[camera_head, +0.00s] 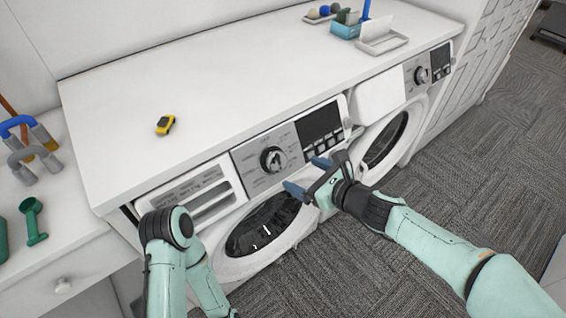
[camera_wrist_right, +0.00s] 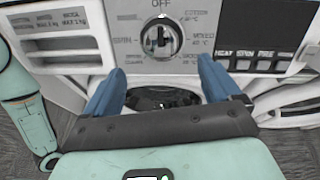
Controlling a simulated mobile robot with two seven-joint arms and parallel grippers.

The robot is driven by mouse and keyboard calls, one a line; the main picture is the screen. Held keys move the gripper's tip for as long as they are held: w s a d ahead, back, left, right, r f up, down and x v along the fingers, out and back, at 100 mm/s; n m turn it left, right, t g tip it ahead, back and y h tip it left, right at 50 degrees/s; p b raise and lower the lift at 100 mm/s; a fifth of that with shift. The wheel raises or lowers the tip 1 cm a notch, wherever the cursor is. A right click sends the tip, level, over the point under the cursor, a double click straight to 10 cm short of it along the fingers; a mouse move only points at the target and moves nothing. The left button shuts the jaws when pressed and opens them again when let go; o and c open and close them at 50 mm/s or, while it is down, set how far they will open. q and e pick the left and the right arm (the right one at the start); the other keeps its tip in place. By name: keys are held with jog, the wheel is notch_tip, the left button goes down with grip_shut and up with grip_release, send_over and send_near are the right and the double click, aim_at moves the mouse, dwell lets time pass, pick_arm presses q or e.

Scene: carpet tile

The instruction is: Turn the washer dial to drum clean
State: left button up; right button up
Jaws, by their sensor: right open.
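The washer dial (camera_head: 273,159) is a round dark and silver knob on the grey control panel of the left washer (camera_head: 235,185). In the right wrist view the dial (camera_wrist_right: 161,38) sits ahead of my gripper, with OFF printed above it and other labels at its sides. Drum clean cannot be read. My right gripper (camera_head: 307,174) is open and empty, just right of and below the dial; its blue fingers (camera_wrist_right: 161,82) are apart and do not touch the dial. My left arm (camera_head: 168,240) is bent in front of the washer; its gripper is out of view.
A second machine (camera_head: 385,125) stands to the right. On the white countertop are a yellow object (camera_head: 165,125) and a blue box (camera_head: 346,28) with things around it. Tools with blue and grey handles (camera_head: 28,140) lie at the left. The carpet (camera_head: 480,165) is clear.

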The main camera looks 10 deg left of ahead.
aim_at(280, 163)
jog(key=x, duration=1)
jog(key=shift+w+f, duration=0.15)
jog(key=c, duration=1.1)
jog(key=shift+o, duration=0.2)
